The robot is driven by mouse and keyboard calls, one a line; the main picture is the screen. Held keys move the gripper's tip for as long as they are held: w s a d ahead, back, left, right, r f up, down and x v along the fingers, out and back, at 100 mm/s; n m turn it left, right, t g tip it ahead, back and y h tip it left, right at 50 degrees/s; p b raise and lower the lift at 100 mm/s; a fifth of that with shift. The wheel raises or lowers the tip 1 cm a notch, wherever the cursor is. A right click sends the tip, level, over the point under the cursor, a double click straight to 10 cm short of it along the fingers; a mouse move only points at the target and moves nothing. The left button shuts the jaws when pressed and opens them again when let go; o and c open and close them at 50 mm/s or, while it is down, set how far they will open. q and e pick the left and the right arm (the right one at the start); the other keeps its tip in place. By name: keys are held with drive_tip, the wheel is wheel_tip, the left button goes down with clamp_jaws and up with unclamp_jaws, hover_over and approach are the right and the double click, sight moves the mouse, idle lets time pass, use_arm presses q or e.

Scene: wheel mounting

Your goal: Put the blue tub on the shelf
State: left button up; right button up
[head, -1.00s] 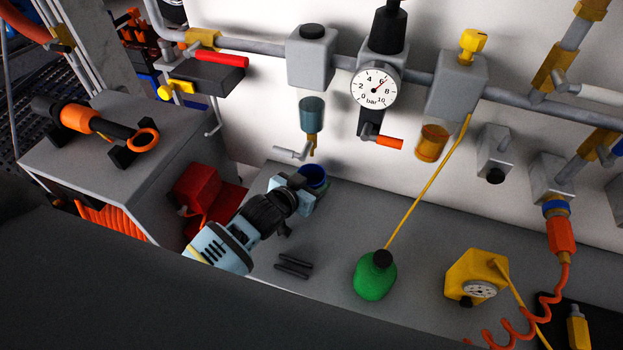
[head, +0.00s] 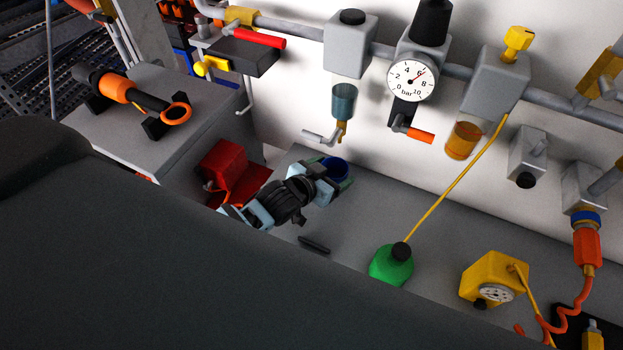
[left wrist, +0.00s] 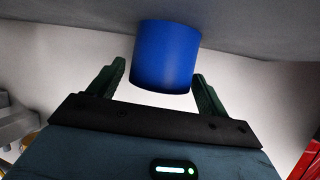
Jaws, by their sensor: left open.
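The blue tub (head: 337,167) stands on the grey bench top (head: 345,225) against the white wall, below a hanging blue-grey bowl. It also shows in the left wrist view (left wrist: 166,52), where its base end meets the grey surface. My left gripper (head: 333,171) reaches in from the left. Its fingers are open, one on each side of the tub, with a visible gap on at least one side in the left wrist view (left wrist: 160,72). My right gripper is out of view. I cannot tell which surface is the shelf.
The blue-grey bowl (head: 344,101) and a pipe with a gauge (head: 412,80) hang over the bench. A green bottle (head: 391,266) and a yellow gauge block (head: 493,277) stand to the right. A red box (head: 224,162) and a grey cabinet (head: 135,130) are left.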

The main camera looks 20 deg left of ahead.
use_arm(q)
drive_tip(key=v, duration=0.9)
drive_tip(key=shift+w+r, duration=0.1)
drive_tip(key=shift+r, duration=0.1)
drive_tip(key=shift+s+a+r, duration=0.1)
drive_tip(key=shift+s+r, duration=0.2)
drive_tip(key=shift+s, duration=0.1)
